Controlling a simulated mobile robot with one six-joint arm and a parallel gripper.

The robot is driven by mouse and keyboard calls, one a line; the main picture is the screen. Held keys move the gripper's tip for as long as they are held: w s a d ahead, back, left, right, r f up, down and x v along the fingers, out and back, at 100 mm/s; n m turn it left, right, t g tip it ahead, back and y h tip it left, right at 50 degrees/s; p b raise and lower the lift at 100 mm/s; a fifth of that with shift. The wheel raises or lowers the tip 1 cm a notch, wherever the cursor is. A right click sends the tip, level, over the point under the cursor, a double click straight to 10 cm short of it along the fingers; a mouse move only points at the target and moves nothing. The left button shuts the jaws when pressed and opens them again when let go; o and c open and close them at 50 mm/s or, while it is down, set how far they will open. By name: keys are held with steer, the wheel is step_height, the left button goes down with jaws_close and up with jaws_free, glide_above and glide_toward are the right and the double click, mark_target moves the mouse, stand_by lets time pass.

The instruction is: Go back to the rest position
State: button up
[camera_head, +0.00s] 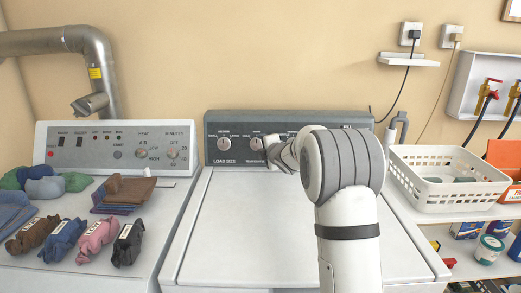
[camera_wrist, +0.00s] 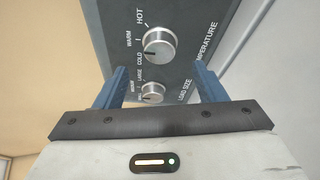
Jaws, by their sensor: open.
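My gripper (camera_wrist: 158,78) is open and empty in the wrist view, its two blue fingers spread apart. It faces the washer's grey control panel (camera_wrist: 195,25). The temperature knob (camera_wrist: 159,44), with HOT, WARM and COLD labels, lies beyond the fingertips. The load size knob (camera_wrist: 152,92) shows between the fingers; contact with it cannot be told. In the head view my arm reaches to the panel, and its end is in front of the panel's middle, mostly hidden behind my own wrist. The load size knob (camera_head: 224,143) and temperature knob (camera_head: 256,143) show left of it.
The washer lid (camera_head: 250,225) is clear. A dryer (camera_head: 110,145) on the left carries folded cloths (camera_head: 125,190) and several rolled garments (camera_head: 62,238). On the right are a white basket (camera_head: 440,180), shelf items (camera_head: 488,249), cords and a valve box (camera_head: 487,85).

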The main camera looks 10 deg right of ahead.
steer(key=shift+s+d+r, duration=0.1)
steer(key=shift+s, duration=0.3)
steer(key=s+d+r+m+g+h+p, duration=0.1)
steer(key=s+r+m+g+h+p, duration=0.1)
steer(key=s+m, duration=0.5)
steer(key=s+d+r+m+g+h+p, duration=0.1)
steer(key=s+r+m+g+h, duration=0.15)
steer(key=s, duration=0.85)
steer(key=s+a+f+m+g+p, duration=0.1)
steer(key=s+m, duration=0.3)
steer(key=s, duration=0.6)
steer(key=s+a+f+m+g+y+p, duration=0.1)
steer(key=s+a+f+m+g, duration=0.1)
steer(key=s, duration=0.9)
steer(key=s+a+f+m+g+y+p, duration=0.1)
steer(key=s+m+g, duration=0.3)
steer(key=s, duration=0.7)
steer(key=shift+s+a+f+m+g+p, duration=0.25)
steer(key=shift+a+f+m+g+p, duration=0.1)
steer(key=shift+a+f+m, duration=0.45)
steer(key=shift+d+r, duration=0.15)
